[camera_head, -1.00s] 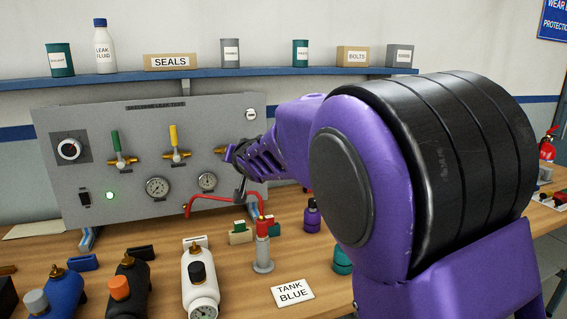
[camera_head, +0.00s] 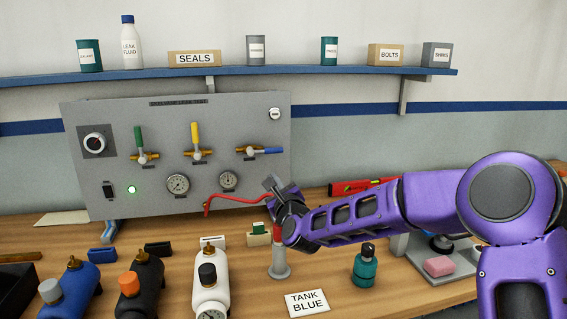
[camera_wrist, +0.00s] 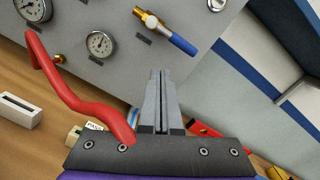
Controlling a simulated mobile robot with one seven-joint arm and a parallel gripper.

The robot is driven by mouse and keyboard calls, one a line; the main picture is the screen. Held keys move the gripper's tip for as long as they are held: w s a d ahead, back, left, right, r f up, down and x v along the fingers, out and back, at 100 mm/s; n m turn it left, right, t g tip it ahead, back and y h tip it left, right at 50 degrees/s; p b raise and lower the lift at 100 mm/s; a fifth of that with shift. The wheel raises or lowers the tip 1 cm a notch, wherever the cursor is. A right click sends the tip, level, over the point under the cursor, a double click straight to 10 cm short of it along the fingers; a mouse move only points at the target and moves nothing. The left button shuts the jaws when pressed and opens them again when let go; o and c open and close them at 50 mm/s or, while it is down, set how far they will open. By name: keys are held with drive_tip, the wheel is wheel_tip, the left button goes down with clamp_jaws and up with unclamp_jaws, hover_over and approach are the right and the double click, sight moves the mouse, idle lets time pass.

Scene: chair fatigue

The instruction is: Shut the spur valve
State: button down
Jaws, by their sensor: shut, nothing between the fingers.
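The grey panel (camera_head: 230,120) carries three brass valves in a row. The green-handled valve (camera_head: 139,140) and the yellow-handled valve (camera_head: 195,135) have handles standing upright. The blue-handled valve (camera_head: 268,150) has its handle lying level, pointing right; it also shows in the wrist view (camera_wrist: 180,43). Their small labels are too small to read, so I cannot tell which is the spur valve. My gripper (camera_head: 270,184) is below and in front of the blue-handled valve, apart from it. In the wrist view its fingers (camera_wrist: 157,74) are together and empty.
A red hose (camera_head: 235,198) runs from the panel close beside my gripper, towards a grey stand (camera_head: 279,262). Gauges (camera_head: 178,184) sit below the valves. A teal bottle (camera_head: 365,268) stands below my arm.

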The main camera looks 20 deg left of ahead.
sight(267, 151)
drive_tip(key=m, duration=0.2)
drive_tip(key=d+r+m, duration=0.1)
drive_tip(key=m, duration=0.1)
drive_tip(key=d+m+h, duration=0.1)
drive_tip(key=m, duration=0.1)
drive_tip(key=shift+s+d+r+t, duration=0.15)
drive_tip(key=shift+s+d+t, duration=0.1)
drive_tip(key=shift+s+t, duration=0.15)
drive_tip(key=shift+w+a, duration=0.1)
drive_tip(key=shift+w, duration=0.05)
drive_tip(key=p+x, duration=0.1)
drive_tip(key=x, duration=0.8)
drive_tip(key=shift+w+a, duration=0.2)
drive_tip(key=shift+w, duration=0.15)
